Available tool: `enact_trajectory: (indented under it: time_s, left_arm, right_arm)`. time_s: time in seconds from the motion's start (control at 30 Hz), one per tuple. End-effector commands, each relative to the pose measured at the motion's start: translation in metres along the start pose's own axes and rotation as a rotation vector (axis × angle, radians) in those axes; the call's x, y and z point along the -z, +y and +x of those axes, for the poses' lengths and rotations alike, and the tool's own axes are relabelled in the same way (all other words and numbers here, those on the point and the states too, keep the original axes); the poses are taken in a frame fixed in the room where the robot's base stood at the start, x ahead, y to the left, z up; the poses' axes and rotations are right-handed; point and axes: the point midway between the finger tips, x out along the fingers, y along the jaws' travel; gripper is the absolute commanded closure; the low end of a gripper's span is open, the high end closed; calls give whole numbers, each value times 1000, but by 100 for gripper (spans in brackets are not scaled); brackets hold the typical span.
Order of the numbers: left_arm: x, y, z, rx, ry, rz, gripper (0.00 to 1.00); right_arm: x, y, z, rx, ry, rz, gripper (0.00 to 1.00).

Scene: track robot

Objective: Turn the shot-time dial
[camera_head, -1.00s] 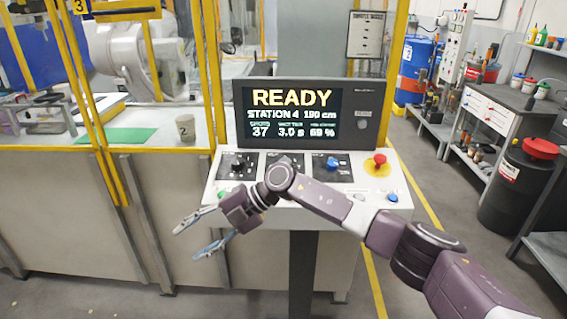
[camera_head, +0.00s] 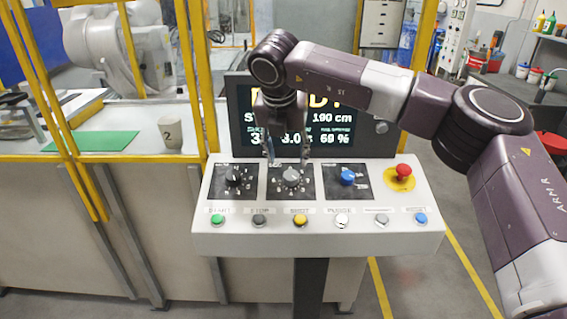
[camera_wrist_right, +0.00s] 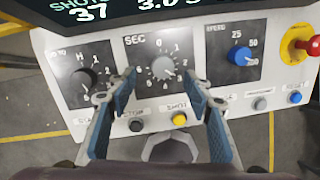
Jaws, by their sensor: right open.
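The shot-time dial is a grey knob (camera_head: 291,177) in the middle of the panel's three dial plates. In the right wrist view the grey knob (camera_wrist_right: 163,68) sits on a plate marked SEC with numbers around it. My right gripper (camera_head: 287,160) hangs above and just behind this knob in the head view, pointing down. In the wrist view its two blue-padded fingers (camera_wrist_right: 160,82) are open and spread to either side of the knob, with nothing between them gripped. Whether they touch the plate cannot be told. My left gripper is not in view.
A black dial (camera_head: 233,177) is to the left and a blue dial (camera_head: 347,176) to the right. A red emergency button (camera_head: 402,173) stands at the right. Several push buttons line the front edge. The screen (camera_head: 335,137) rises behind, partly hidden by my right arm.

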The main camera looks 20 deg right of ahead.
Motion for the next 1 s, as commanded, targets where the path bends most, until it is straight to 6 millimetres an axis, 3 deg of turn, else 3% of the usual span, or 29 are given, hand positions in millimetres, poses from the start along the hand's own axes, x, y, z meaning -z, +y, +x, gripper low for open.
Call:
enact_trajectory:
  time_s: [0.13,0.3,0.43,0.57,0.8,0.9,1.0]
  left_arm:
    - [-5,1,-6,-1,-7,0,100]
    - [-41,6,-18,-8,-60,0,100]
    - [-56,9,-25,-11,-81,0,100]
    - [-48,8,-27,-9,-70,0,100]
    - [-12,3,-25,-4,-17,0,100]
    - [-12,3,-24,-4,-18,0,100]
    - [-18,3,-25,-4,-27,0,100]
  right_arm:
    - [-2,-2,10,6,-2,2,53]
    - [-1,-2,38,5,1,1,53]
    - [-1,-1,58,4,0,0,53]
    - [-1,-1,70,3,-1,0,53]
    - [-1,0,76,0,-2,-1,53]
    - [-1,0,76,1,-2,-1,53]
    - [-1,0,76,1,-2,-1,64]
